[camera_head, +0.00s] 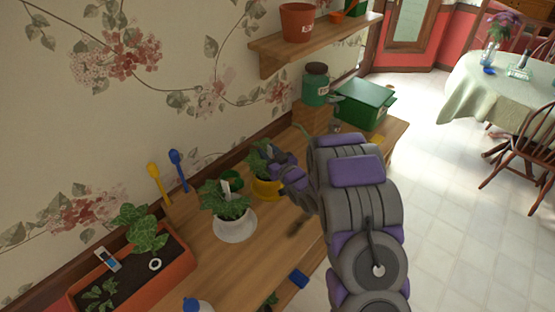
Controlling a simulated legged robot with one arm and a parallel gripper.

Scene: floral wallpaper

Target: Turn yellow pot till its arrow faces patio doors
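The yellow pot (266,188) stands on the wooden bench (205,266), with a green leafy plant in it. No arrow can be made out on its visible side. My gripper (276,160) is at the plant's leaves, above and against the right side of the pot in the picture. My arm hides the pot's right part. Whether the fingers touch the pot or are closed on it cannot be told. A glazed door (411,22) shows at the top right; I cannot tell if it is the patio doors.
A white pot (235,230) with a plant stands close left of the yellow pot. An orange planter (150,286) is at front left. A green box (363,106) and a green jar (316,86) are behind. A shelf (315,43) overhangs the back.

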